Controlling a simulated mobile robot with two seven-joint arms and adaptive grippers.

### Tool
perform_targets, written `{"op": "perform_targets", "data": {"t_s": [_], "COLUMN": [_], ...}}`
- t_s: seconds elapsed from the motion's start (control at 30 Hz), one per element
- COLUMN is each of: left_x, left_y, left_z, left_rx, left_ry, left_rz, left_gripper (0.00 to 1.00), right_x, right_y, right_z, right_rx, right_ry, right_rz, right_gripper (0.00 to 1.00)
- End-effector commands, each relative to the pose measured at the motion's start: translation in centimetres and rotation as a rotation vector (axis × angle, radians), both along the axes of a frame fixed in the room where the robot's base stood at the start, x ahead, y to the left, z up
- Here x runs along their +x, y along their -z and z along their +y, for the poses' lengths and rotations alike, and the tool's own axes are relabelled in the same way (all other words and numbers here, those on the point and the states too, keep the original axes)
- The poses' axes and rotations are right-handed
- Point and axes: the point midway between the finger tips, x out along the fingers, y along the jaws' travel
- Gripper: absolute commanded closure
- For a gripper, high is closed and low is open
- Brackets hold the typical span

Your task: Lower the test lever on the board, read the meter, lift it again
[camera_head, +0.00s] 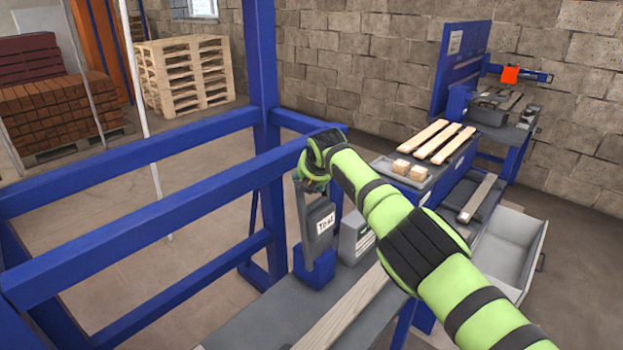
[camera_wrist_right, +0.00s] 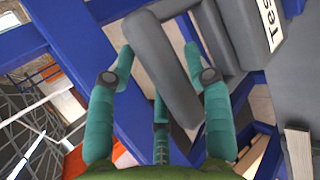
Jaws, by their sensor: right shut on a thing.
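The test board (camera_head: 319,213) is a grey panel with a white "Test" label, standing on a blue base (camera_head: 314,267) on the bench. The label (camera_wrist_right: 269,22) shows at the top right of the right wrist view. The lever (camera_wrist_right: 165,75) is a thick grey bar. My right gripper (camera_wrist_right: 158,58) is shut on it, with teal fingers on both sides. In the head view my right gripper (camera_head: 312,182) is at the top of the board, and the arm hides part of that area. A grey box with a pale face (camera_head: 356,238) stands just right of the board; I cannot read it.
Blue frame rails (camera_head: 150,225) stand close on the left. A long wooden plank (camera_head: 345,312) lies on the grey bench (camera_head: 262,318). A tray with wooden slats (camera_head: 432,139) and small blocks (camera_head: 407,169) is behind my arm. A pale open drawer (camera_head: 510,243) is at the right.

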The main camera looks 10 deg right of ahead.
Motion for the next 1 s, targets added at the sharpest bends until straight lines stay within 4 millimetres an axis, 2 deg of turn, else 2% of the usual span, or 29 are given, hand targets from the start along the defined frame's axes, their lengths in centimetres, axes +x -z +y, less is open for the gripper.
{"op": "perform_targets", "data": {"t_s": [0.03, 0.07, 0.4, 0.6, 0.93, 1.0], "left_x": [0.0, 0.0, 0.1, 0.1, 0.2, 0.2], "left_y": [0.0, 0.0, 0.0, 0.0, 0.0, 0.0], "left_z": [0.0, -0.1, -1.3, -1.1, -0.9, -0.9], "left_rx": [0.0, -0.001, -0.017, -0.014, -0.012, -0.012], "left_ry": [0.0, 0.0, 0.001, 0.0, 0.001, 0.001], "left_rz": [0.0, 0.0, -0.002, -0.002, -0.003, -0.003], "left_gripper": [0.0, 0.0, 0.0, 0.0, 0.0, 0.0], "right_x": [0.0, 0.0, 0.0, -0.2, -2.1, -2.6], "right_y": [0.3, 0.3, 0.1, -0.4, -2.1, -2.9], "right_z": [-0.1, -0.1, 0.0, 0.0, -0.2, -0.2], "right_rx": [-0.001, -0.001, -0.001, 0.002, -0.002, -0.002], "right_ry": [0.002, 0.002, 0.0, -0.002, -0.002, -0.002], "right_rz": [0.002, 0.002, 0.001, 0.001, 0.0, -0.001], "right_gripper": [1.0, 0.38, 0.38, 0.38, 0.38, 0.38]}}
